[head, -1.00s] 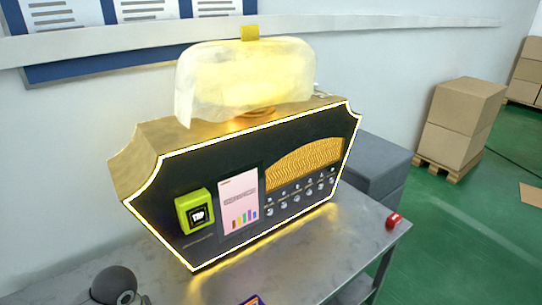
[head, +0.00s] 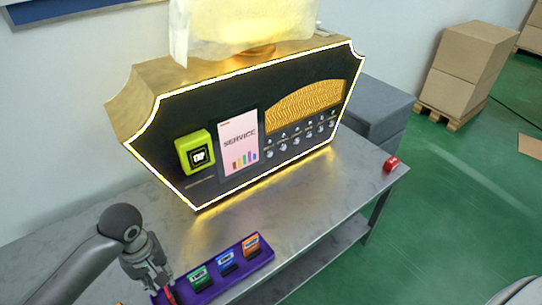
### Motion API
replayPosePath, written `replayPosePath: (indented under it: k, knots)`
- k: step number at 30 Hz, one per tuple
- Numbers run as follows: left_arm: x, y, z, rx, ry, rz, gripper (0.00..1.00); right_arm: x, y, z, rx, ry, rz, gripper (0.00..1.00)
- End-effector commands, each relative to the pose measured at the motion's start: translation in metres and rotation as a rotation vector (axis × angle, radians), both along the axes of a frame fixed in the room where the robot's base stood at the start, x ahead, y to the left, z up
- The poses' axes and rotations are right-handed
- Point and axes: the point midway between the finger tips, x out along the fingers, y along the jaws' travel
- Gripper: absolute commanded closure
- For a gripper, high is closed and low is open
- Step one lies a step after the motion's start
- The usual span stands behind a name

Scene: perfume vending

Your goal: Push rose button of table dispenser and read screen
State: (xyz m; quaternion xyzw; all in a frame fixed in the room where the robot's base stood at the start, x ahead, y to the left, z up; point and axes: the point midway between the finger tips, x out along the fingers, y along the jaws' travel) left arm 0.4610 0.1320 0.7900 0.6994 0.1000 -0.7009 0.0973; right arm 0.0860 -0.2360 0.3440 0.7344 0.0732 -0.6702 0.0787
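The table dispenser (head: 190,150) is a black-fronted, gold-sided machine with a glowing edge, standing on the metal table. Its pink screen (head: 239,143) reads "SERVICE" above a small coloured bar chart; smaller text is not legible. My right gripper is not in view.
The purple tray (head: 238,262) holds green, blue and orange cards, with something red beside my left gripper. A yellow-green card reader (head: 196,153) is left of the screen. A red object (head: 391,163) lies at the table's right corner. The metal table (head: 310,205) is clear between.

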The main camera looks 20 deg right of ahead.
Motion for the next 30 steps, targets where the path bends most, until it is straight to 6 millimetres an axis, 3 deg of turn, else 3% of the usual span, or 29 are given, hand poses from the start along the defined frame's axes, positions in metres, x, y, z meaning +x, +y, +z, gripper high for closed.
replayPosePath:
  k: [1, 8, 30]
  knots:
    - [0.0, 0.0, 0.0, 0.0, 0.0, 0.0, 0.72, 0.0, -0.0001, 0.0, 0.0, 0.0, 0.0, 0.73]
    - [0.0, 0.0, 0.0, 0.0, 0.0, 0.0, 0.72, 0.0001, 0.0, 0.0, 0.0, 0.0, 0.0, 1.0]
    - [0.0, 0.0, 0.0, 0.0, 0.0, 0.0, 0.72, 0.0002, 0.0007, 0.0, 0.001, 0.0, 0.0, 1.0]
